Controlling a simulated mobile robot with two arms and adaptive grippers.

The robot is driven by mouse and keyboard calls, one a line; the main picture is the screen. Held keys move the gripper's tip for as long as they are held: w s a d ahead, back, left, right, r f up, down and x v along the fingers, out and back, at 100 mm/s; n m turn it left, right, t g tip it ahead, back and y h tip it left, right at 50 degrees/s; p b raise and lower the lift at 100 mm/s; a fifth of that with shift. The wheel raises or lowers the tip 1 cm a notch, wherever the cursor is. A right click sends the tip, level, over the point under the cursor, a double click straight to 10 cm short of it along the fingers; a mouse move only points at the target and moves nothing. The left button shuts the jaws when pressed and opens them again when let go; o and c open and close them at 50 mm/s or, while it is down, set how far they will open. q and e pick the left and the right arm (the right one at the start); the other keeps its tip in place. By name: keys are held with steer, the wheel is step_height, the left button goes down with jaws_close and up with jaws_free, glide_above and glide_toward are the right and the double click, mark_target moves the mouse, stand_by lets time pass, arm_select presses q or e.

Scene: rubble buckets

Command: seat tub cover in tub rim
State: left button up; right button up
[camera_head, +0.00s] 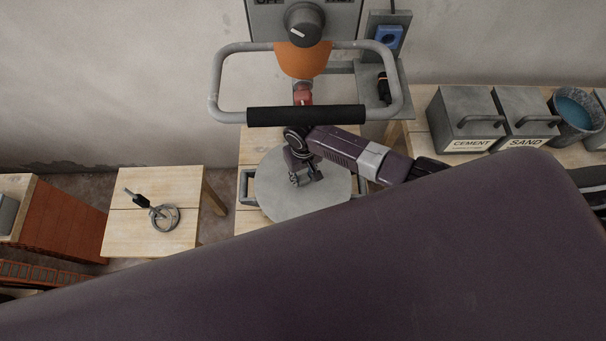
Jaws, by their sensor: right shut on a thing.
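The tub cover (270,192), a round flat grey disc, lies over the tub on the wooden table in the middle. The tub shows mainly by its dark side handles (244,187); its rim is hidden under the cover, so I cannot tell whether the cover sits in it or just above it. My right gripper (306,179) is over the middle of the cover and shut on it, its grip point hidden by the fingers. The near part of the cover is hidden behind my large purple arm link. My left gripper is not in view.
A mixer with a looped grey handle and black grip (306,115) stands just behind the cover. Cement (466,118) and sand (527,117) boxes and a bucket (574,112) stand at the right. A small table (130,235) at the left holds a metal ring tool (163,216).

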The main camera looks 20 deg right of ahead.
mark_target(303, 178)
steer(key=o, duration=1.2)
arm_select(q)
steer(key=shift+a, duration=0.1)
arm_select(e)
step_height(303, 178, up, 12)
steer(key=shift+s+f, duration=0.1)
